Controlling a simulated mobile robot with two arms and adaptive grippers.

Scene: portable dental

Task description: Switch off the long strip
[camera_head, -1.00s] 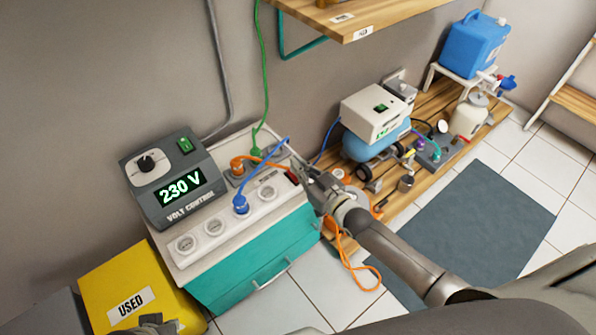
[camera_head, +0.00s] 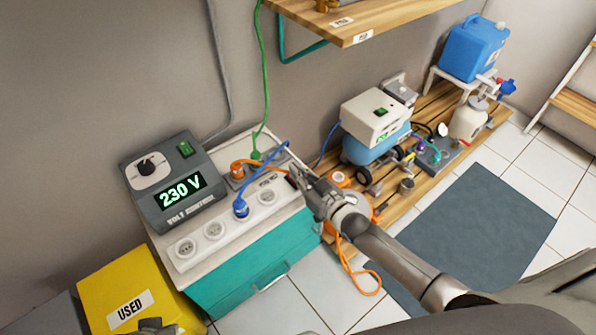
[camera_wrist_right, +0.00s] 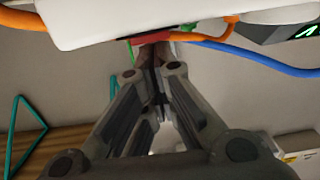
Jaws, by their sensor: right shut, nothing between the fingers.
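The long strip (camera_head: 214,229) is a white power strip with several round sockets along the front of the teal cabinet's top. A blue plug (camera_head: 240,208) sits in one socket. My right gripper (camera_head: 297,174) is shut and empty at the strip's right end, covering that end in the head view. In the right wrist view the fingertips (camera_wrist_right: 153,58) reach up to a red part (camera_wrist_right: 151,38), apparently the switch, at the edge of the white strip (camera_wrist_right: 110,18). Whether they touch it I cannot tell. My left gripper (camera_head: 156,326) shows only partly at the bottom edge.
A grey volt control box (camera_head: 165,190) reading 230 V stands behind the strip's left part. A grey shorter strip (camera_head: 238,178) with green and orange plugs lies behind. A yellow USED bin (camera_head: 110,280) is at lower left. Orange cable hangs beside the cabinet.

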